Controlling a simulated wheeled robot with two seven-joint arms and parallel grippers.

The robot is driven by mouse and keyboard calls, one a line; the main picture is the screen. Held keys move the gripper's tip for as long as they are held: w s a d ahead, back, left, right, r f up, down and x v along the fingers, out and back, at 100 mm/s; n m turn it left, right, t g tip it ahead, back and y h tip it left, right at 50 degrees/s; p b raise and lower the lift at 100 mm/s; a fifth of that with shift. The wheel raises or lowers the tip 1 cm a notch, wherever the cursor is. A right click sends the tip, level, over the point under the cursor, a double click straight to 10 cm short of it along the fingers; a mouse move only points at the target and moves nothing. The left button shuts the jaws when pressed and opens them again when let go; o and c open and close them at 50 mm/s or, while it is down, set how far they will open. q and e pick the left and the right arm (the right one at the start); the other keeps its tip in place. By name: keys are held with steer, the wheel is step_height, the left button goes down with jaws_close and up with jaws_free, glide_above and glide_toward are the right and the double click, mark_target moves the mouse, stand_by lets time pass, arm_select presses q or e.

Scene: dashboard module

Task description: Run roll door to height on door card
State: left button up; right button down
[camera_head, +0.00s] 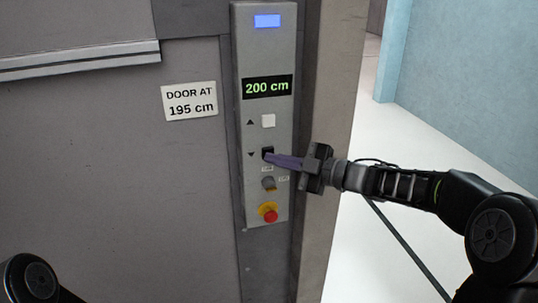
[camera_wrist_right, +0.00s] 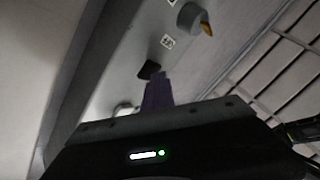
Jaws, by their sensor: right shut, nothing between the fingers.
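The control panel (camera_head: 243,185) is a tall grey box on the wall. Its display (camera_head: 267,87) reads 200 cm. The door card (camera_head: 189,101) beside it reads "DOOR AT 195 cm". A white button (camera_head: 268,121) sits by an up arrow, and a black button (camera_head: 267,152) sits by a down arrow. My right gripper (camera_head: 270,157) is shut and empty, its purple fingertips at the black button. In the right wrist view the fingertips (camera_wrist_right: 157,92) reach the black button (camera_wrist_right: 149,70); I cannot tell whether it is pressed. My left gripper is out of view.
A blue-lit label (camera_head: 267,21) is at the panel's top. A grey ledge (camera_head: 80,61) crosses the upper left. Pale floor (camera_head: 410,190) lies open at right.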

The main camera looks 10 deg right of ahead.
steer(key=shift+s, duration=0.85)
steer(key=s, duration=0.5)
steer(key=shift+d+b, duration=0.2)
steer(key=shift+b, duration=0.15)
stand_by(0.4)
